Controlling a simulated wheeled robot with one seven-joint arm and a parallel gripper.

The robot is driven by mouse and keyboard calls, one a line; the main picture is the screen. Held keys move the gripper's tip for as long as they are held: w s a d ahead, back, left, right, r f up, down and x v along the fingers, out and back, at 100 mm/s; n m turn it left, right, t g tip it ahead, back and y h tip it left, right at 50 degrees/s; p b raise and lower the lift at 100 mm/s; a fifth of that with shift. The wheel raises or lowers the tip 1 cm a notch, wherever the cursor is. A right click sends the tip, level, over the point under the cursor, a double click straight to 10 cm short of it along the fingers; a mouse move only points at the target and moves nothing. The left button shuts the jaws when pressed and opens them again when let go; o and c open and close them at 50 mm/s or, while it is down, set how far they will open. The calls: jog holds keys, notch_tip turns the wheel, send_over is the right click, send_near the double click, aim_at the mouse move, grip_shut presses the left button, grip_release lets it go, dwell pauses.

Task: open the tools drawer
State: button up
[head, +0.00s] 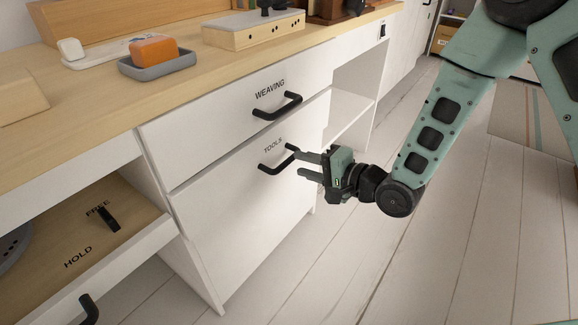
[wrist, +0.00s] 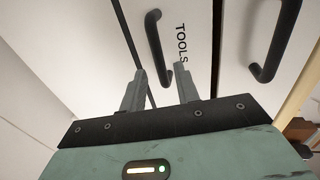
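The tools drawer (head: 245,205) is the large white lower front marked TOOLS, and it looks shut. Its black bar handle (head: 276,164) sits near its top edge; in the wrist view the handle (wrist: 157,45) runs down towards the gap between my fingers. My gripper (head: 297,163) is open, with its two fingers pointing at the handle's right end in the head view. In the wrist view the fingertips (wrist: 160,76) lie on either side of the handle's near end. I cannot tell whether they touch it.
The weaving drawer (head: 215,125) with its black handle (head: 278,107) is just above. An open drawer (head: 90,235) marked FREE and HOLD sticks out at lower left. The desktop holds a grey tray (head: 157,66) with an orange block (head: 154,50). The floor (head: 480,230) at right is clear.

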aim_at(289, 158)
jog(key=shift+b+x, duration=0.7)
jog(key=shift+x, duration=1.95)
grip_shut()
